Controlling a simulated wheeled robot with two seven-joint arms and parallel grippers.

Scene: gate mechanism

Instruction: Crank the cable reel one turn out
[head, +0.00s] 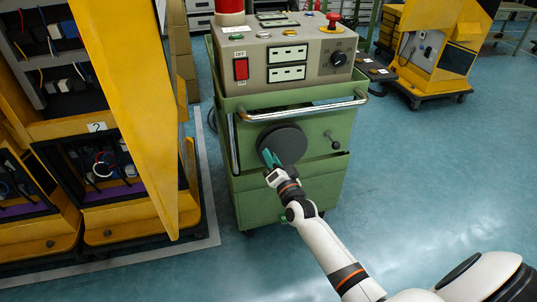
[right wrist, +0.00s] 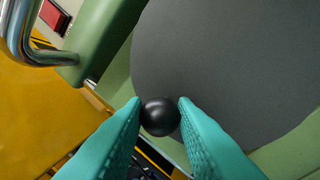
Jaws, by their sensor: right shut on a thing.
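The cable reel (head: 287,143) shows as a round dark grey disc on the front of a green wheeled cart (head: 246,205). In the right wrist view the disc (right wrist: 215,60) fills the upper right. A round black crank knob (right wrist: 160,116) sits near the disc's edge. My right gripper (head: 268,160) has teal fingers at the lower left of the disc. In the right wrist view its fingertips (right wrist: 160,115) are shut on the knob, one on each side. In the head view the fingers and hand hide the knob. My left gripper is not in view.
A chrome rail (head: 300,110) runs across the cart front above the reel and down its left side. A small black-knobbed lever (head: 335,145) is right of the reel. An open yellow cabinet (head: 125,100) stands close at left.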

